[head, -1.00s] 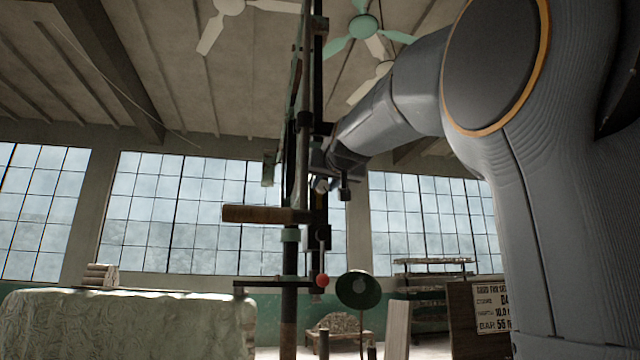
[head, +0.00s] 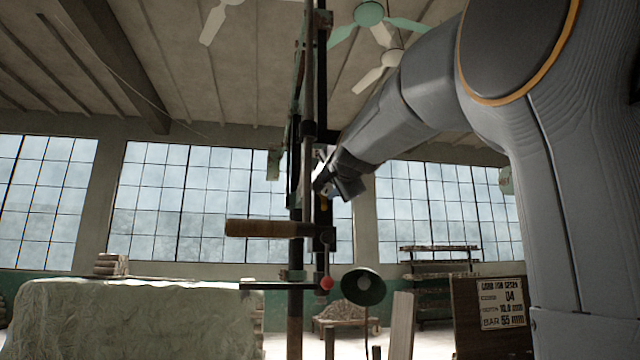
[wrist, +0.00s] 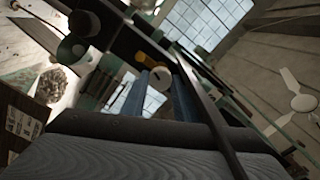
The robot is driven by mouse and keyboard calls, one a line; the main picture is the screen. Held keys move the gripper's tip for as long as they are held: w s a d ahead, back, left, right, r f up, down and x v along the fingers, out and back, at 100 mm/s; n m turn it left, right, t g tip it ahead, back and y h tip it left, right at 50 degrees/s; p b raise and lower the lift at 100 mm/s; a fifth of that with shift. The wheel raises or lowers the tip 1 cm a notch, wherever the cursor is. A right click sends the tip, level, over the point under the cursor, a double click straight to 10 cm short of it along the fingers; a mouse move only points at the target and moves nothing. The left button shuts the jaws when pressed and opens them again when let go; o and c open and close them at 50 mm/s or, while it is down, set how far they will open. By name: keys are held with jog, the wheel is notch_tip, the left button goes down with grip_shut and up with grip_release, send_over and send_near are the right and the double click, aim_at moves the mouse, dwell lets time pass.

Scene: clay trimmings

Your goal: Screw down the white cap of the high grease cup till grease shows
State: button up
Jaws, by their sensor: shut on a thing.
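A tall dark upright machine frame (head: 308,90) stands ahead of me in the head view. My gripper (head: 326,180) is up against it, partly hidden by my wrist. The cup body under the cap is hidden or too dark to tell, and I see no grease.
A wooden handle (head: 265,229) juts left from the frame below my gripper. A long dark bar (wrist: 205,100) passes close to my right finger. A covered table (head: 130,318) stands left.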

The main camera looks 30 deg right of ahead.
jog(key=shift+m+p, duration=0.65)
jog(key=shift+m, duration=0.55)
jog(key=o, duration=1.1)
jog(key=shift+d, duration=0.1)
jog(key=shift+c, duration=0.2)
jog(key=o, duration=0.4)
notch_tip(320, 180, up, 7)
jog(key=p, duration=0.2)
jog(key=shift+s+d, duration=0.15)
jog(key=shift+d, duration=0.1)
jog(key=shift+a+r, duration=0.2)
jog(key=shift+r, duration=0.4)
jog(key=shift+a+r, duration=0.2)
jog(key=shift+r, duration=0.35)
jog(key=c, duration=0.4)
jog(key=shift+d+r, duration=0.15)
jog(key=shift+r, duration=0.2)
